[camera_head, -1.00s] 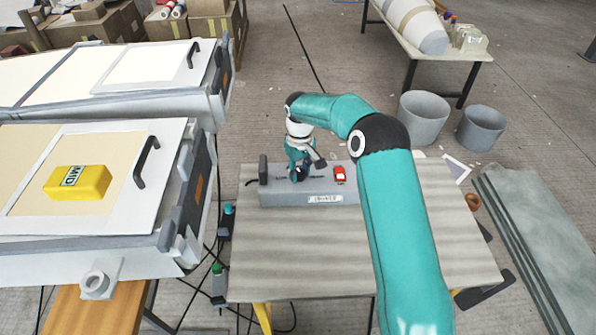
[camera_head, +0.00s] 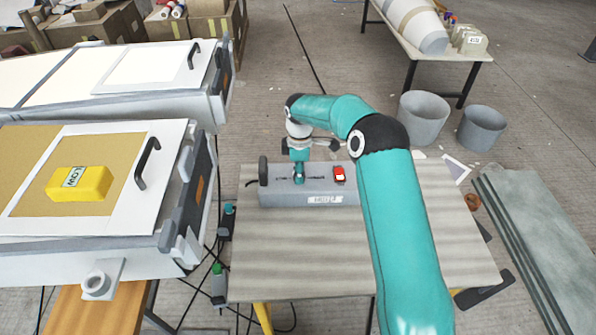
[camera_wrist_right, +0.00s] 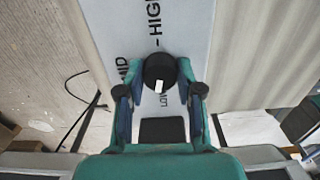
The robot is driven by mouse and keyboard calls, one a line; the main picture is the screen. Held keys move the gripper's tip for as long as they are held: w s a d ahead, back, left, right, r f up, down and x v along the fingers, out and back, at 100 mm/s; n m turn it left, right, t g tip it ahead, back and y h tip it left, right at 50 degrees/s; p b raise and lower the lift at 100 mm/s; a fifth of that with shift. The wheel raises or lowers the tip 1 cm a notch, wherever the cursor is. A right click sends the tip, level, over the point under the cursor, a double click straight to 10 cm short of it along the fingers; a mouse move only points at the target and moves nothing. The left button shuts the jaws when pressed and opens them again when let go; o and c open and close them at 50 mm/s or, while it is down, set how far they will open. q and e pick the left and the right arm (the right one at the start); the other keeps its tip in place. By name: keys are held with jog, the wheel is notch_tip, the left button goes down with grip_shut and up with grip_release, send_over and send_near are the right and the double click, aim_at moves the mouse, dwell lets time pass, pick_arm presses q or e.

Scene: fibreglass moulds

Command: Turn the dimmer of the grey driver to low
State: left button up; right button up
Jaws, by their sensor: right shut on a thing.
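The grey driver (camera_head: 275,198) is a long box on the table, with a white label on its front. My right gripper (camera_head: 299,178) reaches down over its top. In the right wrist view the gripper (camera_wrist_right: 160,88) is shut on the round black dimmer knob (camera_wrist_right: 159,68), one finger on each side. The knob's white mark lies at its lower side, beside the word LOW, which is partly covered. MID and HIGH are printed on the driver's top (camera_wrist_right: 180,35). A yellow block (camera_head: 80,183) on the left mould reads LOW. My left gripper is not in view.
A red switch (camera_head: 339,174) is on the driver, right of the gripper. A black upright part (camera_head: 263,171) stands at its left end. The table's front (camera_head: 330,260) is clear. A mould (camera_head: 125,205) with a tan panel stands at left. Two grey buckets (camera_head: 424,117) stand behind.

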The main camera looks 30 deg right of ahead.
jog(key=shift+n, duration=1.3)
jog(key=o, duration=1.2)
jog(key=shift+c, duration=0.2)
notch_tip(320, 180, up, 12)
